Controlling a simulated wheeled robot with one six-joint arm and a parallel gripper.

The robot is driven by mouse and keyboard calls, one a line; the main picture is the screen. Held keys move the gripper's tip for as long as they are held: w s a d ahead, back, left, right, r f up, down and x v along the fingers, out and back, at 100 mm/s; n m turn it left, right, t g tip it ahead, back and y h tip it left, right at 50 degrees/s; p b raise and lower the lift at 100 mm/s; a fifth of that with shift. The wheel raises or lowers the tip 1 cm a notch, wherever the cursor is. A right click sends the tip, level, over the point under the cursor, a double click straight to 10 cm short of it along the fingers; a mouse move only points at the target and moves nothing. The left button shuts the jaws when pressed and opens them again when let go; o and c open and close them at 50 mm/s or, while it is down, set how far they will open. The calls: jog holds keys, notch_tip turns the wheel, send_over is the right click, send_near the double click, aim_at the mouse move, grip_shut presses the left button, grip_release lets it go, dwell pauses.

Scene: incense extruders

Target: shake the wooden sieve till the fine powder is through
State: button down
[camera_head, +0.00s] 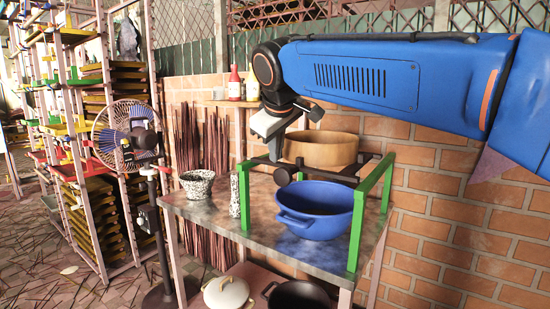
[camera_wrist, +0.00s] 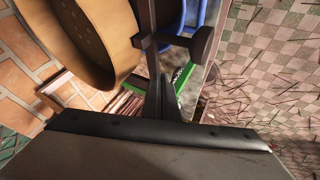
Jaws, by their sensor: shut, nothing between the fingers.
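The wooden sieve (camera_head: 322,148) is a round tan tub at the back of the black bars of a green-posted frame (camera_head: 370,215). In the wrist view its curved wall (camera_wrist: 92,45) fills the upper left. A blue two-handled pot (camera_head: 318,208) stands below the bars. My gripper (camera_head: 270,124) is above and left of the sieve, apart from it. Its dark fingers (camera_wrist: 165,100) are shut and empty. The sieve's contents are hidden.
The metal table (camera_head: 210,225) also bears a speckled bowl (camera_head: 198,184) and a speckled cylinder (camera_head: 235,195). A fan (camera_head: 125,135) stands left. Bottles (camera_head: 235,84) sit on a wall shelf. The brick wall (camera_head: 450,215) closes the back; the table's front left is clear.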

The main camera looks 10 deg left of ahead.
jog(key=v, duration=0.7)
jog(key=shift+s+r, duration=0.1)
jog(key=shift+s, duration=0.05)
dwell(0.3)
send_near(302, 160)
jog(key=s+r, duration=0.1)
jog(key=s, duration=0.3)
jog(key=shift+s+d, duration=0.1)
jog(key=shift+d, duration=0.1)
jog(key=x, duration=1)
dwell(0.3)
